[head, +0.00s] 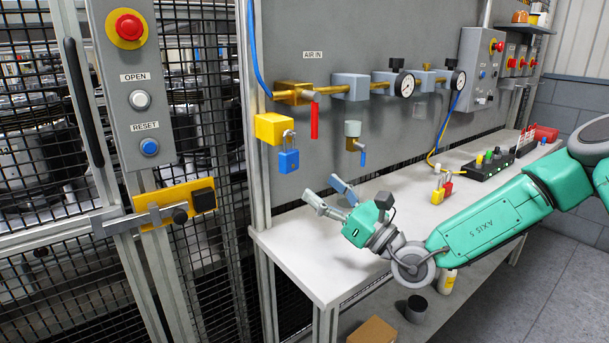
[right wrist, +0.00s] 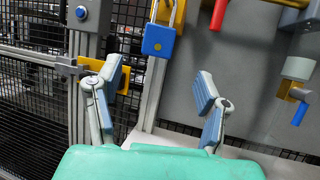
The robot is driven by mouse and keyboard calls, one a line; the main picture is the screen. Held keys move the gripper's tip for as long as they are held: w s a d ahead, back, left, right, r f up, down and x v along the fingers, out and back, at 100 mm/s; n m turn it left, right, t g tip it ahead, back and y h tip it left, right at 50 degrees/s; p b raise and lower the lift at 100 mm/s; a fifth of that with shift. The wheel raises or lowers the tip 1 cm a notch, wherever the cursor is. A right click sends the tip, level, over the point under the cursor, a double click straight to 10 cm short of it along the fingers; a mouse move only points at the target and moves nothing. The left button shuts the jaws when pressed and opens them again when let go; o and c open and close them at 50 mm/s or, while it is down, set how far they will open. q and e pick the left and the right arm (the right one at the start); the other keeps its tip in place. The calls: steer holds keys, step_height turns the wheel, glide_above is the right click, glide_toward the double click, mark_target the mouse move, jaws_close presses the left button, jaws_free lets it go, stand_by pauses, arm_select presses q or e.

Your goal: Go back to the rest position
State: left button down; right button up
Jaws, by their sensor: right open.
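My right gripper (head: 327,196) is above the left end of the white workbench (head: 325,262) in the head view, its green arm coming in from the right. Its two fingers are spread apart with nothing between them. The right wrist view also shows the right gripper (right wrist: 160,98) open and empty. A blue padlock (head: 289,161) hangs from a yellow lockout box (head: 271,128) on the panel, up and to the left of the gripper. The padlock also shows in the right wrist view (right wrist: 159,40), apart from the fingers. My left gripper is not in view.
A mesh fence door with a yellow latch (head: 172,203) and a button post (head: 139,80) stands at left. Brass piping with gauges (head: 404,84) and a red handle (head: 314,120) runs along the panel. Red and yellow padlocks (head: 438,194) and an indicator box (head: 487,165) are on the bench.

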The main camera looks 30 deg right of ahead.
steer(key=s+a+f+n+g+y, duration=0.2)
steer(key=s+a+f+n+g, duration=0.5)
steer(key=s+a+f+g, duration=0.35)
steer(key=s+a+f+n+g+y, duration=0.3)
steer(key=s+a+f+n+g, duration=0.45)
steer(key=s+f+g, duration=0.45)
steer(key=s+d+f+n+g+h, duration=0.1)
steer(key=s+d+f+n+h, duration=0.35)
steer(key=s, duration=0.25)
steer(key=s+d+f+n+g+h, duration=0.2)
steer(key=s+d+f+n+h, duration=0.1)
steer(key=s+f+h, duration=0.3)
steer(key=w+d+f+n+t+h, duration=0.2)
steer(key=d+f+n+t+h, duration=0.1)
steer(key=n, duration=0.7)
steer(key=d+f+t, duration=0.1)
steer(key=d+t, duration=0.1)
steer(key=d, duration=0.1)
steer(key=shift+w+d+f, duration=0.2)
steer(key=shift+f, duration=0.05)
